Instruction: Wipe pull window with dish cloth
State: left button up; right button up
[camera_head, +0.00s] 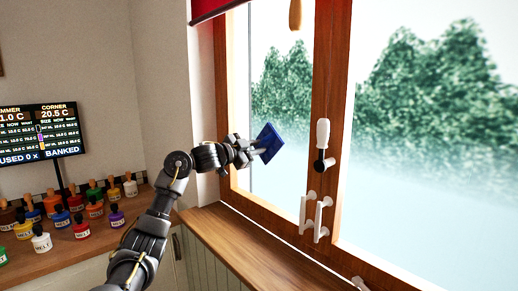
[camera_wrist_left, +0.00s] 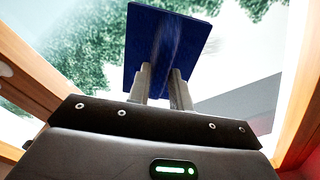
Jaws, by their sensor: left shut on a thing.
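The pull window (camera_head: 290,120) has a brown wooden frame with glass panes showing trees and pale ground outside. My left gripper (camera_head: 260,150) reaches in from the left, in front of the left pane. It is shut on a flat, square, dark blue cloth (camera_head: 270,141), held near the glass; I cannot tell whether it touches. In the left wrist view the blue cloth (camera_wrist_left: 165,50) stands between and beyond the fingers (camera_wrist_left: 160,88), with the pane behind it. A white handle (camera_head: 322,140) with a dark base sits on the middle frame post. My right gripper is not in view.
White pull handles (camera_head: 315,217) stick out low on the frame. A wooden sill (camera_head: 260,245) runs below the window. Several coloured bottles (camera_head: 75,215) stand on the counter at left, beside a dark display screen (camera_head: 42,132). A red blind (camera_head: 213,8) hangs at the top.

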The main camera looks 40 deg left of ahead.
pick_arm(q)
jog(key=shift+w+a+r+p, duration=0.1)
jog(key=shift+a+r+p, duration=0.3)
jog(key=shift+a, duration=0.5)
jog(key=shift+w+a+r+p, duration=0.15)
jog(key=shift+a+p, duration=0.4)
jog(key=shift+a, duration=0.3)
jog(key=shift+a+r+p, duration=0.3)
jog(key=shift+a+p, duration=0.2)
jog(key=shift+a, duration=0.4)
jog(key=shift+a+r+p, duration=0.5)
jog(key=shift+a+p, duration=0.25)
jog(key=shift+p, duration=0.1)
jog(key=shift+w+a+p, duration=0.15)
jog(key=shift+a+p, duration=0.45)
jog(key=shift+a, duration=0.3)
jog(key=shift+d+f+b, duration=0.35)
jog(key=shift+d+b, duration=0.15)
jog(key=shift+d, duration=0.1)
jog(key=shift+d+f+b, duration=0.2)
jog(key=shift+d+b, duration=0.25)
jog(key=shift+d, duration=0.65)
